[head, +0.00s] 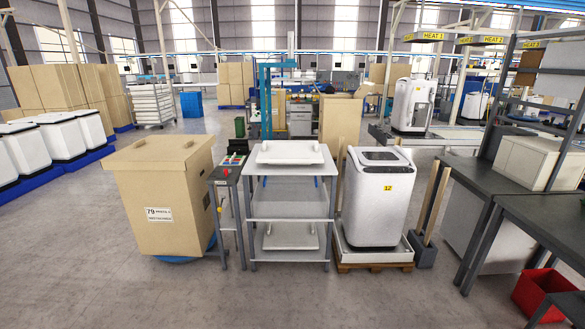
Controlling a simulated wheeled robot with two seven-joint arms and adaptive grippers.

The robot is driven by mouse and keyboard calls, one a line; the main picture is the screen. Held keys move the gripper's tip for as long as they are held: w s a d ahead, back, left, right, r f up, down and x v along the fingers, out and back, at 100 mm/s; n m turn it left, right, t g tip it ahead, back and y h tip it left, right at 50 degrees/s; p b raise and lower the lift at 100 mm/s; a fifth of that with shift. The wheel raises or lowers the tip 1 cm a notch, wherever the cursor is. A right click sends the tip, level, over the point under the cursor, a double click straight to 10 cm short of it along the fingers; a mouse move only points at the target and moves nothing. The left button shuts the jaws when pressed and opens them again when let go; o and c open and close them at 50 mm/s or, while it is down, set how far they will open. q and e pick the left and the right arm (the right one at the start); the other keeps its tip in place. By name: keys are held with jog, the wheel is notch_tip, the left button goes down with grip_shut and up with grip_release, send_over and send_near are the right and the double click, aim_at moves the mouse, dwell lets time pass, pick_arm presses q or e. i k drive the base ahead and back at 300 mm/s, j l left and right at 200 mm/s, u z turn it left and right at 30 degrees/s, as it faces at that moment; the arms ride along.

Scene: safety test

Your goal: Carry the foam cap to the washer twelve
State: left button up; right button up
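A white foam cap (290,152) lies flat on the top shelf of a grey metal rack (289,208) in the middle of the head view. A similar white foam piece (290,237) lies on the rack's lower shelf. The white washer with the yellow label 12 (374,205) stands upright to the right of the rack. It stands in a white tray-like base (372,255) on a wooden pallet. Its dark lid faces up, with no foam cap on it. Neither of my grippers is in view.
A large cardboard box (162,190) stands left of the rack, with a narrow tool stand (231,172) between. Upright posts (430,200) flank washer twelve. Dark workbenches (500,185) and a red bin (545,293) are at right. The floor in front is clear.

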aim_at(379, 156)
jog(key=i, duration=1.1)
jog(key=i+j, duration=0.15)
jog(key=i, duration=0.95)
